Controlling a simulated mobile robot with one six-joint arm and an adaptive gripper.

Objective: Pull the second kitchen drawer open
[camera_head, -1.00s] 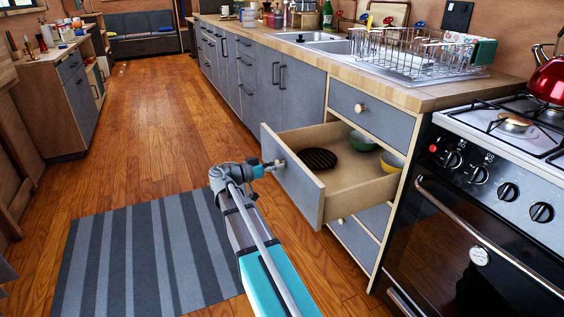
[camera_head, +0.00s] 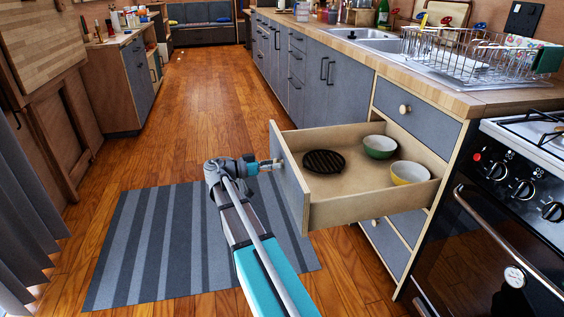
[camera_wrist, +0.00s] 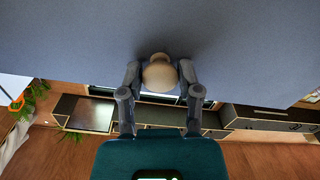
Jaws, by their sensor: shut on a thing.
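The second kitchen drawer (camera_head: 352,212) stands pulled well out of the cabinet, below the closed top drawer (camera_head: 416,114). Its grey front faces left, towards my arm. Inside lie a dark round slatted trivet (camera_head: 324,162), a green bowl (camera_head: 380,147) and a yellow bowl (camera_head: 409,173). My gripper (camera_head: 275,164) is at the outer face of the drawer front. In the wrist view my gripper (camera_wrist: 160,78) has its two fingers on either side of the round wooden knob (camera_wrist: 160,74), shut on it. In the head view the knob is mostly hidden by the gripper.
A black oven (camera_head: 480,245) stands right of the drawers. A lower drawer (camera_head: 386,246) is closed beneath the open one. A striped grey rug (camera_head: 160,245) lies on the wooden floor under my arm. The floor (camera_head: 195,110) along the cabinets is clear.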

